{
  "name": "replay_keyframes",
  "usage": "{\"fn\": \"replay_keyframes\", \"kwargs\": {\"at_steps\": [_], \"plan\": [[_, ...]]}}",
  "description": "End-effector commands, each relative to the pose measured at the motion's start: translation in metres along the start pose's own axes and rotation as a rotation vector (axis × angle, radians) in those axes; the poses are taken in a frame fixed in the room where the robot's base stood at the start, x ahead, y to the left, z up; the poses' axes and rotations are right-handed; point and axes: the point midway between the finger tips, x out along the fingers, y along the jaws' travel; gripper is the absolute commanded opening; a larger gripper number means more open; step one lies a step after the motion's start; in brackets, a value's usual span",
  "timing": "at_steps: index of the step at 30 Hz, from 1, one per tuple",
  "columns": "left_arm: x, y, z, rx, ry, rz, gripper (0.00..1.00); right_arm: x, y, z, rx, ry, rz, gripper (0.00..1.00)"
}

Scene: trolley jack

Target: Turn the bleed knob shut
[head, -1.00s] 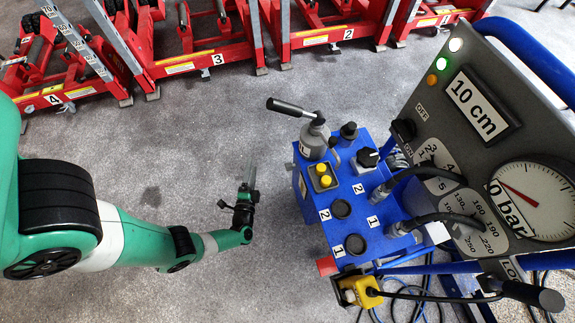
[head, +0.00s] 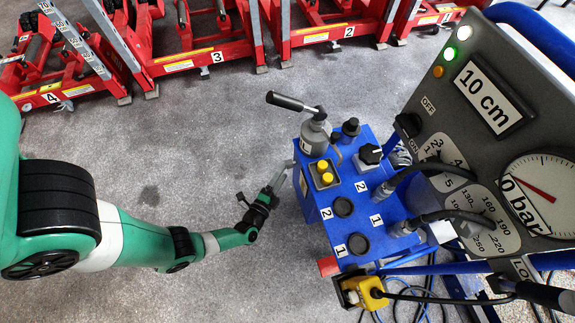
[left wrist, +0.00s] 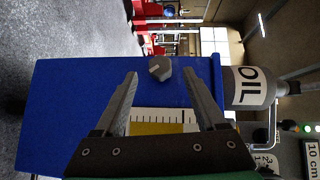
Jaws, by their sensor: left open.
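A grey faceted knob (left wrist: 160,68), which looks like the bleed knob, sits on the blue side face of the pump unit (left wrist: 60,110) in the left wrist view. I cannot make out this knob in the head view. My left gripper (head: 285,167) is open, just left of the blue unit (head: 375,205). In the left wrist view, the open fingers (left wrist: 160,74) point at the side face, with the knob appearing between their tips. The fingers do not hold it; the remaining gap is hard to judge. My right gripper is not in view.
A grey oil reservoir (left wrist: 250,88) and hand lever (head: 290,102) stand on the unit. A scale with a yellow band (left wrist: 155,127) is on the side face. A gauge panel (head: 480,75) stands right, red jacks (head: 210,55) behind. Grey floor is free at left.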

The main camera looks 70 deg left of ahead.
Motion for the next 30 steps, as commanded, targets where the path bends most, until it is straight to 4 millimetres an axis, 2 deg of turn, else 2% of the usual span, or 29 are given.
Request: {"fn": "replay_keyframes", "kwargs": {"at_steps": [1, 3, 7, 17, 27, 30], "plan": [[0.013, 0.004, 0.002, -0.003, -0.006, -0.005, 0.73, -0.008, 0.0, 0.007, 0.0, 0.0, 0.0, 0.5], [0.026, 0.003, 0.001, -0.002, -0.004, -0.005, 0.73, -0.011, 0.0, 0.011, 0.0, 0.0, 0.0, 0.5], [0.041, 0.002, 0.001, -0.001, -0.001, -0.003, 0.73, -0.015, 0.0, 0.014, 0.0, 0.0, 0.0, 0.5], [0.047, -0.001, 0.0, 0.0, 0.001, -0.001, 0.73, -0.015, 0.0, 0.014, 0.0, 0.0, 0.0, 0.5], [0.046, 0.0, 0.0, 0.0, 0.001, -0.001, 0.13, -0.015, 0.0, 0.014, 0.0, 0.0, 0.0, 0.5], [0.046, -0.001, 0.0, 0.0, 0.001, -0.002, 0.0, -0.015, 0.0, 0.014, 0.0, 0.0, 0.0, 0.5]]}}
